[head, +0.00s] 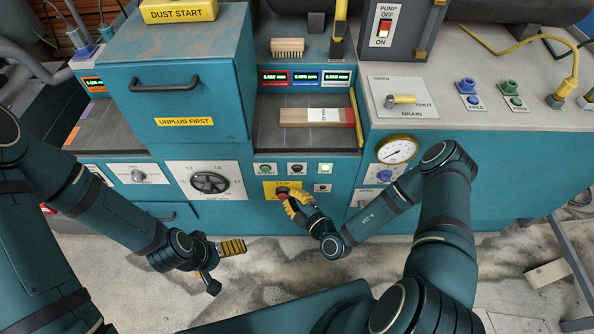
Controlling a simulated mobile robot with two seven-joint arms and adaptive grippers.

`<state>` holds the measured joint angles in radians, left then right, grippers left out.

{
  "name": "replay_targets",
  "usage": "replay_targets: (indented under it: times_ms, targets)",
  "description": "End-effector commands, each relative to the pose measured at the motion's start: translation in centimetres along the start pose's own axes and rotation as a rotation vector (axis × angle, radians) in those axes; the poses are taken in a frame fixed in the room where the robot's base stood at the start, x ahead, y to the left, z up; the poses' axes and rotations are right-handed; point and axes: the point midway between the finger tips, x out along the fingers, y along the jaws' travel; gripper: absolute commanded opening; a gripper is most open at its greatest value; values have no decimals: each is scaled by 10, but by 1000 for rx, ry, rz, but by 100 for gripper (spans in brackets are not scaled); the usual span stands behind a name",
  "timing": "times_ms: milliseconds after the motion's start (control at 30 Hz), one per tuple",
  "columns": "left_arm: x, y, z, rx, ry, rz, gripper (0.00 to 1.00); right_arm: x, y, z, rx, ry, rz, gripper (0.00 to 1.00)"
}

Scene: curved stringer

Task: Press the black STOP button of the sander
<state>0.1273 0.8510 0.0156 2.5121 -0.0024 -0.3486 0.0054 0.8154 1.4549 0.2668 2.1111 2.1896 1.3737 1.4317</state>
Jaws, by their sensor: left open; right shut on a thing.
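The sander's control panel is on the front of the teal machine (345,215). A black button (297,168) sits on a white plate in the upper row, beside a green START button (265,168). Its label is too small to read. Below it, a red button (283,194) sits on a yellow plate (270,185) marked STOP. My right gripper (289,204) is at this red button, its yellow-padded fingers closed on it and covering part of it. The black button is uncovered just above. My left gripper (222,266) is open and empty, lower left of the panel.
A numbered dial (210,182) is left of the buttons, and a pressure gauge (397,150) is to the right. A labelled wooden board (316,117) lies on the bed above. A wood block (548,273) lies on the floor at right.

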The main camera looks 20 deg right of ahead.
Motion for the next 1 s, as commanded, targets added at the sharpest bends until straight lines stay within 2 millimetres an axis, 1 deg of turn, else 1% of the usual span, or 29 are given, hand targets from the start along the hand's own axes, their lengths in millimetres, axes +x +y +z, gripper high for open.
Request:
replay_targets:
  times_ms: [33,200,400,600,867,900,933,1000]
  targets:
    - [4,-2,0,0,1,0,100,6,2,4,-4,3,2,0]
    - [10,-4,-1,1,5,0,100,24,12,13,-3,2,2,0]
    - [11,-4,-2,1,6,0,100,38,20,20,-1,2,2,0]
    - [12,-4,-2,1,7,0,100,44,24,24,-1,1,1,0]
    - [12,-4,-2,1,7,0,100,44,24,24,0,1,0,0]
    - [12,-4,-2,1,7,0,100,44,24,24,0,1,0,2]
    - [12,-4,-2,1,7,0,100,44,24,24,0,1,0,0]
    - [12,-4,-2,1,7,0,100,44,24,23,0,1,0,0]
